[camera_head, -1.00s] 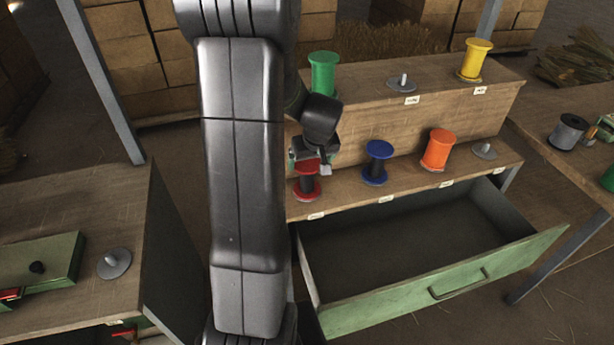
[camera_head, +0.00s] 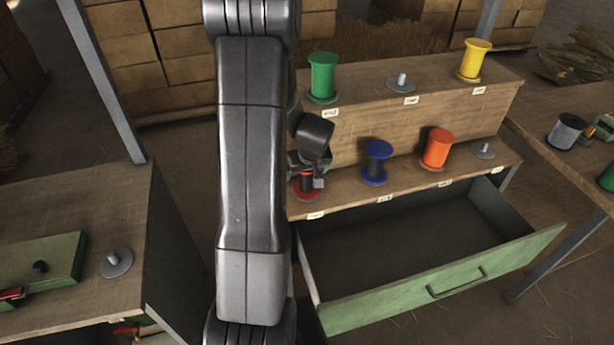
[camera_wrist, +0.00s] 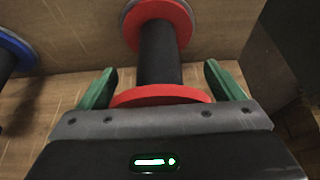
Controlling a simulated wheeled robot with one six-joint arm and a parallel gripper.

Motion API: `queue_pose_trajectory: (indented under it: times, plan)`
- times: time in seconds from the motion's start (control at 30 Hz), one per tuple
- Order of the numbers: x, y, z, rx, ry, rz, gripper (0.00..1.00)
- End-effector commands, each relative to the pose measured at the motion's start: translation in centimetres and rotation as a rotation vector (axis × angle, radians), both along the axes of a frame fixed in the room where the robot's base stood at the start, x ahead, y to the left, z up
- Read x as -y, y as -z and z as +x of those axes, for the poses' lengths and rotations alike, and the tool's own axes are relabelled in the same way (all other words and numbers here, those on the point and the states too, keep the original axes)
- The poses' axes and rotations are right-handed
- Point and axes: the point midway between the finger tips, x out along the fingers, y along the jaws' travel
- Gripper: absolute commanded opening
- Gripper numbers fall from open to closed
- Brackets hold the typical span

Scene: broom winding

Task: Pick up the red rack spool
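The red rack spool (camera_head: 306,190) stands on the lower shelf of the rack, at its left end, with red flanges and a dark core. In the wrist view the spool (camera_wrist: 160,55) is upright between the fingers. My gripper (camera_wrist: 160,88) is open, with one green finger on each side of the spool and a visible gap to its core on both sides. In the head view my gripper (camera_head: 308,176) hides the upper part of the spool.
A blue spool (camera_head: 377,162) and an orange spool (camera_head: 437,148) stand to the right on the same shelf. A green spool (camera_head: 323,77) and a yellow spool (camera_head: 474,60) stand on the upper shelf. An open, empty drawer (camera_head: 440,292) juts out below.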

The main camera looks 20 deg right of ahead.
Motion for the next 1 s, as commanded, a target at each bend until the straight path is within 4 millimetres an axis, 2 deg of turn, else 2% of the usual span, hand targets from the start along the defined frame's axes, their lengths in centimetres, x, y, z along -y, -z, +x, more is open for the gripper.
queue_pose_trajectory:
  times: [0.03, 0.27, 0.67, 0.87, 1.0]
  plan:
    - [0.0, 0.0, 0.0, 0.000, 0.000, 0.000, 0.79]
    - [0.0, 0.0, 0.0, 0.000, 0.000, 0.000, 0.33]
    - [0.0, -0.6, 0.0, 0.002, 0.001, 0.000, 0.33]
    - [0.0, -2.8, 0.1, 0.004, -0.001, -0.002, 0.33]
    - [0.0, -5.3, 0.1, 0.006, -0.001, -0.003, 0.33]
